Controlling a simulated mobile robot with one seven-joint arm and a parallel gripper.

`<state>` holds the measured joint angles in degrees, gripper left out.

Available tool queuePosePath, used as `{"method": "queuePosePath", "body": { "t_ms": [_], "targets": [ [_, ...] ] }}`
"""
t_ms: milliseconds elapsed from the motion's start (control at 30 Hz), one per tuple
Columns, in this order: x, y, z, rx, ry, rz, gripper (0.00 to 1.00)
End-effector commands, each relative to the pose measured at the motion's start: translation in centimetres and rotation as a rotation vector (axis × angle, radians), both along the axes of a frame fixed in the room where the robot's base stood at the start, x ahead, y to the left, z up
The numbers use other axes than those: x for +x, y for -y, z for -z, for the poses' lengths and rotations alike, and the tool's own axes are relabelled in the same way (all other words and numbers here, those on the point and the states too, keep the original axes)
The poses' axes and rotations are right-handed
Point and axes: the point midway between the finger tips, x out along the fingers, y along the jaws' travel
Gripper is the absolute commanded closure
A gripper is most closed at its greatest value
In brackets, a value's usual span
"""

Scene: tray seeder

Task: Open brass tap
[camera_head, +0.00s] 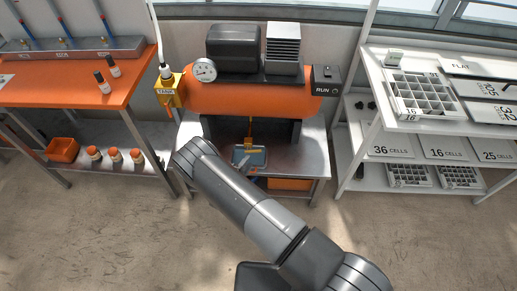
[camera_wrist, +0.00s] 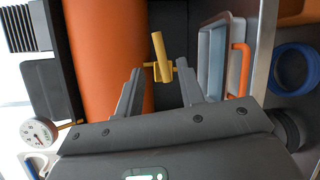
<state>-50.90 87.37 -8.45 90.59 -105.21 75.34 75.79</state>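The brass tap (camera_wrist: 159,58) is a yellow T-shaped fitting beside the orange tank in the wrist view. In the head view the brass tap (camera_head: 250,130) hangs under the tank, above a grey-blue tray. My gripper (camera_wrist: 161,67) is open, with one dark finger on each side of the tap in the picture. I cannot tell whether the fingers touch it or how deep the tap sits between them.
The orange tank (camera_head: 215,100) carries a gauge (camera_head: 204,70) and a black RUN box (camera_head: 326,78). A yellow TANK box (camera_head: 168,91) stands at its left. The tray (camera_wrist: 214,58) with an orange handle (camera_wrist: 240,66) is close to my right finger. A white shelf (camera_head: 372,75) stands at right.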

Motion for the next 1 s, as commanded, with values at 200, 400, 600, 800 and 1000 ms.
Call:
{"method": "queuePosePath", "body": {
  "t_ms": [200,400,600,800,1000],
  "targets": [
    [2.8,1.4,0.3,-0.001,0.001,0.005,0.65],
    [6.3,3.0,0.7,0.000,0.001,0.004,0.65],
    [8.7,4.1,1.0,0.000,0.000,0.003,0.65],
    [9.6,4.4,1.1,-0.001,-0.001,0.002,0.65],
    [9.6,4.4,1.1,-0.001,-0.001,0.002,0.65]
  ]
}}
